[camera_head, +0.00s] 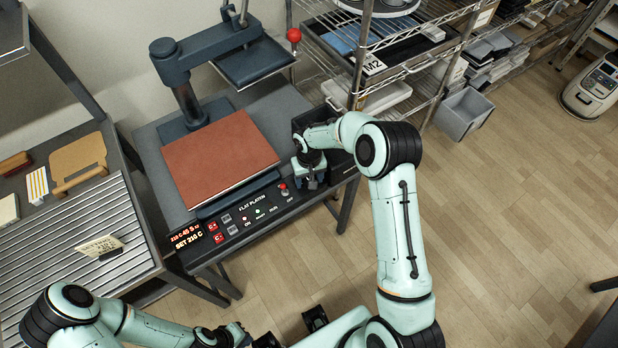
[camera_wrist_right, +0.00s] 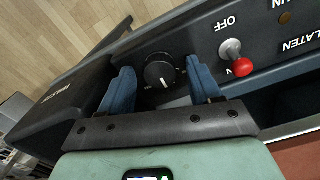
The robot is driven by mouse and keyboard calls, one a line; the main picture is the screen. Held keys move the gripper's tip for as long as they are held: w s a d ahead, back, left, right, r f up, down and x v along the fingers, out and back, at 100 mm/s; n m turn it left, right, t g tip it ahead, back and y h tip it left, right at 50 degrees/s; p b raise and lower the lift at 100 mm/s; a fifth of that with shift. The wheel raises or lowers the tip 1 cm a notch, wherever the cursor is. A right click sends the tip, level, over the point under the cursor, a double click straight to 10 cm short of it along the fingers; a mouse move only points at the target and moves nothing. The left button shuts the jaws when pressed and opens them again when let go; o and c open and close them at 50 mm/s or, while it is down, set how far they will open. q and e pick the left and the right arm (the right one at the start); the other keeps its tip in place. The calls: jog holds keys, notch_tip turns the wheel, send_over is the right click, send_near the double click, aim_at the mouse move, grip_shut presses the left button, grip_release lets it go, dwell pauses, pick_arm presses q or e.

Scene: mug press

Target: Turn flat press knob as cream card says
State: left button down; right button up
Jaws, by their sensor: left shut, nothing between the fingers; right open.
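My right gripper (camera_wrist_right: 160,64) is open, one finger on each side of the knob; contact is unclear. In the head view that gripper (camera_head: 312,180) hides the knob at the panel's right end. A cream card (camera_head: 100,246) with small dark print stands tilted on the slatted table. My left gripper (camera_head: 236,335) is shut and empty at the bottom.
A red-tipped toggle switch (camera_wrist_right: 236,58) marked OFF sits beside the knob. A dark bin (camera_wrist_right: 65,115) lies close on the knob's other side. The slatted table (camera_head: 70,220) is at left, wire shelving (camera_head: 430,60) at upper right.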

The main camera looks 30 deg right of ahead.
jog(key=shift+f, duration=0.1)
jog(key=c, duration=1)
jog(key=shift+c, duration=0.2)
pick_arm(q)
jog(key=shift+f, duration=0.15)
pick_arm(e)
jog(key=shift+f+m+b, duration=0.1)
jog(key=shift+m+b, duration=0.7)
jog(key=shift+m, duration=0.3)
jog(key=shift+m+b, duration=0.4)
jog(key=shift+m, duration=0.5)
jog(key=m, duration=0.2)
jog(key=shift+m+b, duration=0.3)
jog(key=shift+b, duration=0.05)
pick_arm(q)
jog(key=shift+s+f, duration=0.45)
jog(key=shift+f, duration=0.4)
jog(key=shift+s+f, duration=0.4)
jog(key=shift+f, duration=0.45)
pick_arm(e)
jog(key=shift+m, duration=1.6)
